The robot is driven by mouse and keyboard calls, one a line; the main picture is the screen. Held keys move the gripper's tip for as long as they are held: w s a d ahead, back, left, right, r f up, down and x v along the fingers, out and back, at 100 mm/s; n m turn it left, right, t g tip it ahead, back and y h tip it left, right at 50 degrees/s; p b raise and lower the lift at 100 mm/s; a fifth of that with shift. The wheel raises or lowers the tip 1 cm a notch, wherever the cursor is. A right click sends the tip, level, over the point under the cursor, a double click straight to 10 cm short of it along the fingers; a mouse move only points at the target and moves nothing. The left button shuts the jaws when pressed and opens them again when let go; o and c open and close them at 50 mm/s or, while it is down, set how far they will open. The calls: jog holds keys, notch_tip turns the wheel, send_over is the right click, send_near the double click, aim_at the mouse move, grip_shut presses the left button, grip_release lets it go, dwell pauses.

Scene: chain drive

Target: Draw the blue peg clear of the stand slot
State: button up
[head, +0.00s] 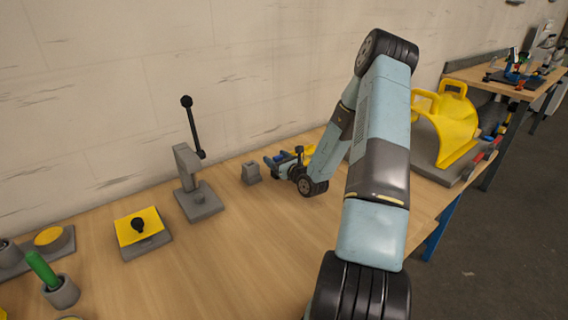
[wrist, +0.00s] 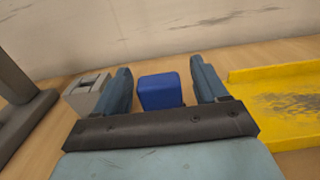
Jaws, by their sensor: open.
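The blue peg (wrist: 160,92) shows in the wrist view as a blue block between the two fingers of my gripper (wrist: 160,72). A gap shows on each side of it, so the fingers do not touch it. My gripper (head: 278,161) is open, low over the table in the head view. A grey stand (wrist: 87,95) with a slot in its top is just left of the left finger. This stand (head: 251,172) also shows in the head view, left of my gripper. I see no peg in its slot. What the peg rests on is hidden behind my gripper.
A yellow tray (wrist: 285,98) lies close right of my gripper. A grey lever stand (head: 198,198) with a black-knobbed rod stands to the left. A yellow-topped plate (head: 140,222) is farther left. The wall is close behind; the front table is clear.

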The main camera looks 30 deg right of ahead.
jog(key=shift+w+a, duration=0.15)
jog(key=shift+w, duration=0.35)
jog(key=shift+c, duration=0.3)
jog(key=c, duration=1)
jog(key=shift+r, duration=4.6)
